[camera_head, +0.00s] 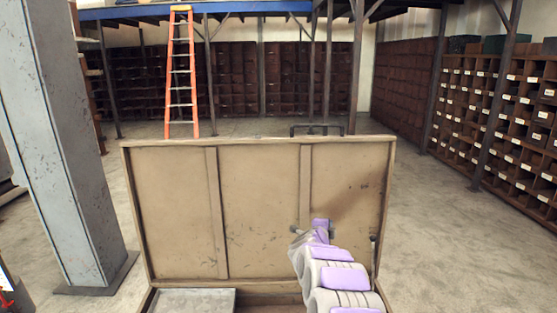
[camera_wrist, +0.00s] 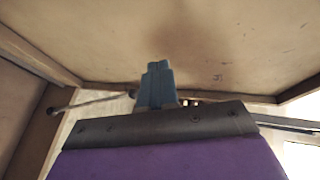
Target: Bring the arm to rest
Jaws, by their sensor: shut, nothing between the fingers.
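My gripper (camera_wrist: 157,68) shows in the wrist view as two blue-grey fingers pressed together, with nothing between them. Behind the fingers are a dark bracket and a purple body. In the head view my grey and purple arm reaches forward from the lower right, and its far end is in front of the raised beige lid (camera_head: 177,213) of a chest. The fingers are not clear there. In the wrist view the lid's inner face (camera_wrist: 190,40) spans the upper part, beyond the fingertips. I cannot tell the exact gap between them.
The chest's open body is mostly below the head view; a grey panel (camera_head: 192,300) shows at its left. A thin stay rod (camera_head: 374,262) stands at the lid's right. A grey pillar (camera_head: 68,150) is at left, an orange ladder (camera_head: 181,75) behind. Floor right of the lid is clear.

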